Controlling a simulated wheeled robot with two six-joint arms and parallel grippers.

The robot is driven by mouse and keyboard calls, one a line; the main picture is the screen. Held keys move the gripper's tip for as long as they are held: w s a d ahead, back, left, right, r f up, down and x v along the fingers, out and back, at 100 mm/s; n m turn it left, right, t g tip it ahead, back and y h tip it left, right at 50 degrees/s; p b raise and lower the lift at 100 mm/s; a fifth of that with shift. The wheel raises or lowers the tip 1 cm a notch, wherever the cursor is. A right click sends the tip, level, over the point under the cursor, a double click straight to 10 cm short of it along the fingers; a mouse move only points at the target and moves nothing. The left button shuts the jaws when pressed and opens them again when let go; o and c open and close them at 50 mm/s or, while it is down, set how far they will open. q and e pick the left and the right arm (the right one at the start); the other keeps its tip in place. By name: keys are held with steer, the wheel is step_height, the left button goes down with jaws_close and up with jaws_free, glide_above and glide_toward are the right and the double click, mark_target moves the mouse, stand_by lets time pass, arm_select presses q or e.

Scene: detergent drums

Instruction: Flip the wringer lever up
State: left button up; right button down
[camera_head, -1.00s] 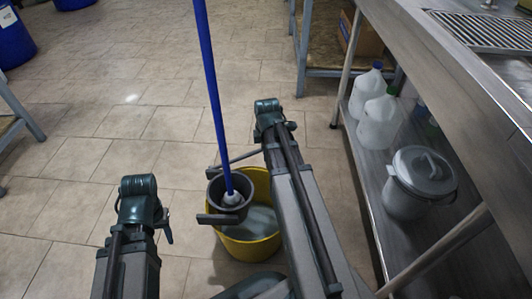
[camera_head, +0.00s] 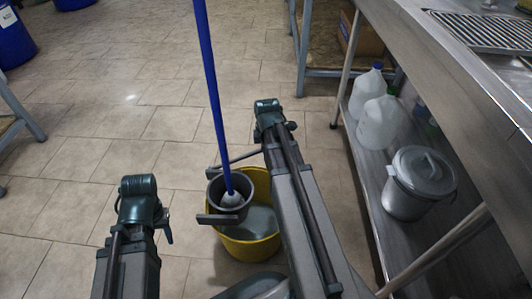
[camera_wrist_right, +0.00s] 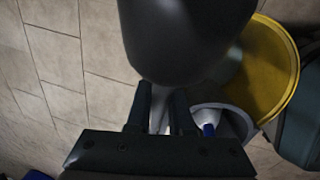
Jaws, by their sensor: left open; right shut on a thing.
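The wringer lever (camera_head: 240,157) is a thin grey bar. It runs from the dark grey wringer cup (camera_head: 214,192) up and right until my right arm hides it. The cup sits at the left of the yellow bucket (camera_head: 250,245).
A blue mop handle (camera_head: 210,80) stands up out of the wringer cup. A steel table with a lower shelf (camera_head: 385,220) stands at the right, holding white jugs (camera_head: 379,122) and a lidded grey pot (camera_head: 405,200).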

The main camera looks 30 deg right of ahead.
mark_target(252, 155)
steer(key=r+p, duration=0.1)
steer(key=w+a+r+h+p, duration=0.1)
steer(key=r, duration=0.1)
steer(key=a+r+g+h+p, duration=0.1)
steer(key=p, duration=0.1)
steer(key=shift+w+r, duration=0.15)
steer(key=shift+w, duration=0.1)
steer(key=shift+a+r+g, duration=0.3)
steer(key=c, duration=0.8)
jaws_free()
steer(key=p+v, duration=0.7)
steer(key=shift+a+r, duration=0.15)
steer(key=shift+a, duration=0.05)
